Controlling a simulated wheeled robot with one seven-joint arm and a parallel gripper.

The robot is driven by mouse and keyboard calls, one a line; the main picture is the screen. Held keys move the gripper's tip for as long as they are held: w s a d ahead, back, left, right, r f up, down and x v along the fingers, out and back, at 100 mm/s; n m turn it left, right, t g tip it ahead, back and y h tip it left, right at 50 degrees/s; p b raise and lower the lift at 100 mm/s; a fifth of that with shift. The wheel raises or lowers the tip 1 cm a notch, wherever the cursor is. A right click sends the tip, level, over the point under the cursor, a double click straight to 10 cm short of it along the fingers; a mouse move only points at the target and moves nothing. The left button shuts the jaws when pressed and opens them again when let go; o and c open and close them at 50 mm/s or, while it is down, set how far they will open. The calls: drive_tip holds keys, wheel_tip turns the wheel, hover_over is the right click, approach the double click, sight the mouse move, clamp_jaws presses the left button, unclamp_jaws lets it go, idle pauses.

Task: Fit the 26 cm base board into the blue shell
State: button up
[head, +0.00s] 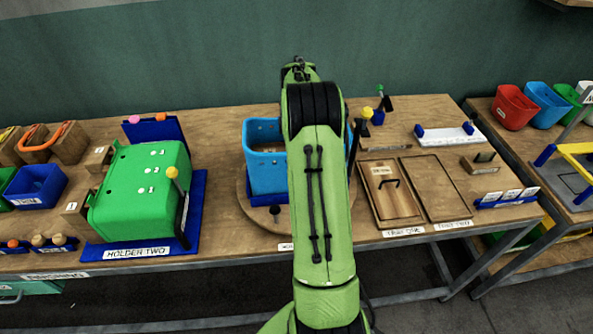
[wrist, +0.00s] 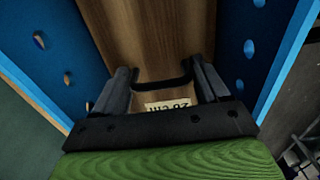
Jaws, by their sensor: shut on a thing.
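The blue shell (head: 265,172) stands on a round wooden turntable (head: 246,212) in the middle of the bench, its right part hidden by my arm. In the wrist view its blue walls (wrist: 262,45), with round holes, rise on both sides. My gripper (wrist: 160,80) is shut on the black handle of a wooden base board (wrist: 150,35). The board lies between the walls; its label (wrist: 168,105) is upside down and hard to read. I cannot tell whether it rests fully on the bottom. The head view hides my gripper behind the arm.
A green shell (head: 140,195) sits in holder two (head: 200,205) at left, with a yellow-knobbed lever beside it. At right, tray one holds another handled board (head: 390,190); tray two (head: 437,190) looks empty. A yellow-knobbed lever (head: 362,125) stands close to my arm.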

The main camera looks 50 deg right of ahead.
wheel_tip(320, 180, down, 10)
drive_tip(key=shift+r+b, duration=0.25)
drive_tip(key=shift+b, duration=0.15)
drive_tip(key=o, duration=1.1)
wheel_tip(320, 180, up, 12)
drive_tip(key=shift+r+p, duration=0.2)
drive_tip(key=shift+p, duration=0.5)
drive_tip(key=shift+r, duration=0.1)
